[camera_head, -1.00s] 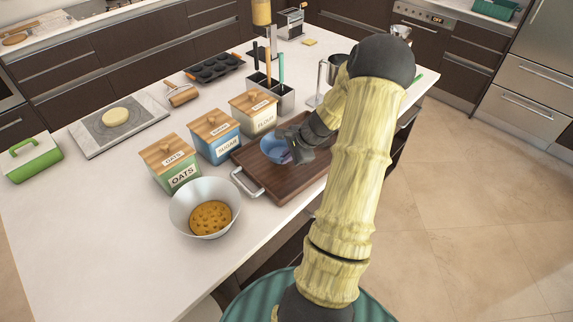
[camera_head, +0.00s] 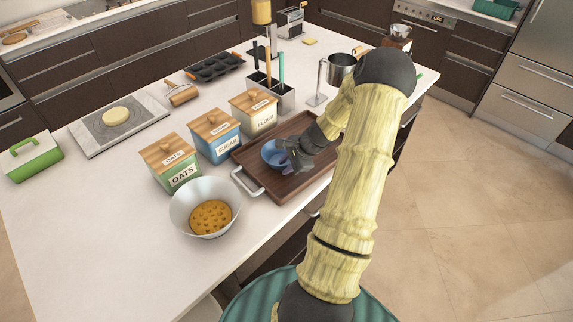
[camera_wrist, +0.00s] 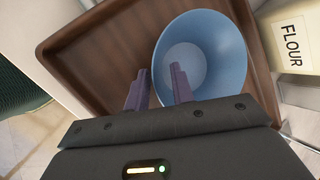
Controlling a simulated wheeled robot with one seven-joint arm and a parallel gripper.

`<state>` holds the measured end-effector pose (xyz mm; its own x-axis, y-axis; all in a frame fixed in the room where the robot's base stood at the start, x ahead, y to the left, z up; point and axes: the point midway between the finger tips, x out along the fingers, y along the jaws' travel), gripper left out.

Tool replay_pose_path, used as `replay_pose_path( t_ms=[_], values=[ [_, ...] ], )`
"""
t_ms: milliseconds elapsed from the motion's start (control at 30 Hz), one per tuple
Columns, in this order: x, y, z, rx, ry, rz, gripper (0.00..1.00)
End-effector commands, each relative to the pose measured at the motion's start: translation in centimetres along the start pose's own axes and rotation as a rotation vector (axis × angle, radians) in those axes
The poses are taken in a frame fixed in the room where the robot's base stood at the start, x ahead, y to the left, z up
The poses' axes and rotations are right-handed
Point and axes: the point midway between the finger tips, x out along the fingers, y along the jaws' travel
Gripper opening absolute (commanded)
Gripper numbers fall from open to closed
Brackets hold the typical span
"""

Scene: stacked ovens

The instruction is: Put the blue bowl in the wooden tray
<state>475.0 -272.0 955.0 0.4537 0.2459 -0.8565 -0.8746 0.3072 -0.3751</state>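The blue bowl (camera_head: 270,150) is in the wooden tray (camera_head: 309,185), towards its left part in the head view. In the wrist view the bowl (camera_wrist: 228,50) shows its open, empty inside, with the tray floor (camera_wrist: 105,60) around it. My gripper (camera_head: 285,161) is over the tray at the bowl's right side. The lower part of the bowl is hidden by my gripper.
Oats (camera_head: 176,165), sugar (camera_head: 215,138) and flour (camera_head: 254,112) canisters stand close behind and left of the tray. A white bowl with a brown cookie (camera_head: 211,217) stands at front left. A utensil holder (camera_head: 276,98) and metal cup (camera_head: 341,70) stand behind.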

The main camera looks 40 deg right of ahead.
Motion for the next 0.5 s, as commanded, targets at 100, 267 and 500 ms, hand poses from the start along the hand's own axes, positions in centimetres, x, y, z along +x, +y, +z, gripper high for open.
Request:
replay_pose_path(
  t_ms=[100, 267, 500],
  values=[
    [-0.1, 0.0, 0.0, 0.000, 0.000, 0.000, 0.24],
    [-0.8, -0.1, 0.0, 0.000, 0.001, -0.001, 0.24],
    [-4.2, -0.2, -0.1, -0.001, 0.005, -0.003, 0.24]
  ],
)
